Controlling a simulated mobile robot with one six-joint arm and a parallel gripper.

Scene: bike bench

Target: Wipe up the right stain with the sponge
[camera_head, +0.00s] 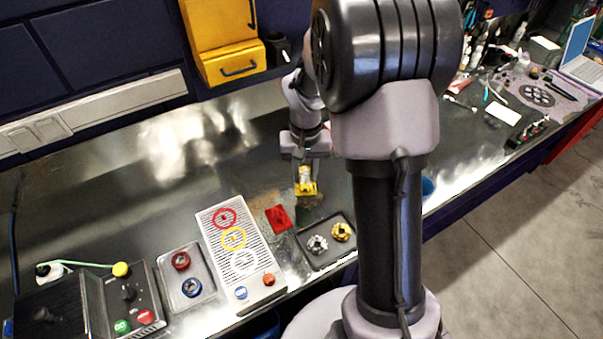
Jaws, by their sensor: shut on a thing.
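My gripper (304,170) points down over the metal bench and is shut on the yellow sponge (307,188). The sponge is small in view, at or just above the bench top; I cannot tell whether it touches. A dull brownish stain (318,208) shows around and below the sponge, partly hidden by it and by my arm. A fainter brownish patch (270,198) shows to the left of the sponge; its outline is unclear. My arm hides the bench to the right of the sponge.
A ribbed panel with coloured rings (210,219), a small tray (166,272) and a button box (150,298) stand left. The bench's back left is clear.

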